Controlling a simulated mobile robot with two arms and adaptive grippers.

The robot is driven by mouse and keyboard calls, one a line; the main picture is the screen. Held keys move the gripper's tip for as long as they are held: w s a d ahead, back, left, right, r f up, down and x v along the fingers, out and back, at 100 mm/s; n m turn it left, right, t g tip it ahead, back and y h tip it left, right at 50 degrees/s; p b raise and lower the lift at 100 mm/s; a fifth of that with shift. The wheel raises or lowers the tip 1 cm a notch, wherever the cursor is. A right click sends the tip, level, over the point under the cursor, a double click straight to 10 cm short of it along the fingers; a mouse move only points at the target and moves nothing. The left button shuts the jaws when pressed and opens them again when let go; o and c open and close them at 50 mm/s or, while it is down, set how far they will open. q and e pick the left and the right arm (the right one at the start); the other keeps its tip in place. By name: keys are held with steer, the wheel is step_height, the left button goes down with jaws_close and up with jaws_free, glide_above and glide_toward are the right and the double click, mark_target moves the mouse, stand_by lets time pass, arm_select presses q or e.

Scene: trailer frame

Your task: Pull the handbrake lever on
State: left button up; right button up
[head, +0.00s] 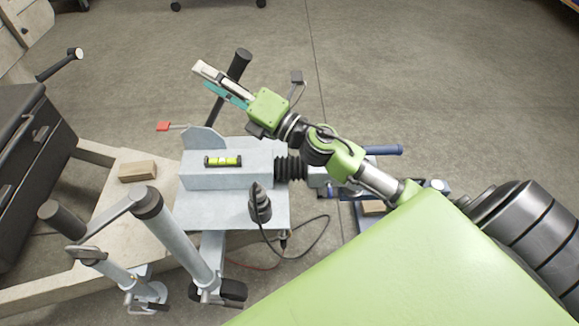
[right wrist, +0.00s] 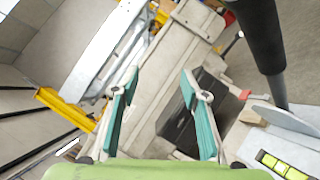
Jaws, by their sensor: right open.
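The handbrake lever (head: 239,66) has a dark grip on a thin rod and rises from a grey bracket plate (head: 204,141) on the coupling housing. It leans to the upper right in the head view. My right gripper (head: 208,77) is open, with teal pads, and overlaps the lever's rod in that view, hiding part of it. In the right wrist view the lever (right wrist: 258,35) stands to the right, outside the two open fingers (right wrist: 158,85), with nothing between them. My left gripper is not in view.
A spirit level (head: 223,161) lies on the housing. A small red-tipped lever (head: 163,126) sticks out left of the bracket. A wood block (head: 138,171) and a dark toolbox (head: 30,150) are at left. A black plug (head: 260,203) trails a cable.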

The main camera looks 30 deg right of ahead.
steer(key=s+d+f+m+g+h, duration=0.1)
steer(key=s+d+f+m+h, duration=0.1)
steer(key=d+f+m+h, duration=0.45)
steer(key=s+d+f+m+h, duration=0.2)
steer(key=f+m+h, duration=0.2)
steer(key=m, duration=0.6)
steer(key=s+f+m+g+h, duration=0.1)
steer(key=s+f+m+g, duration=0.5)
steer(key=s+f, duration=0.5)
steer(key=shift+f+m+g, duration=0.35)
steer(key=shift+f+g, duration=0.35)
steer(key=shift+f, duration=0.65)
steer(key=shift+d+h, duration=0.1)
steer(key=shift+h, duration=0.15)
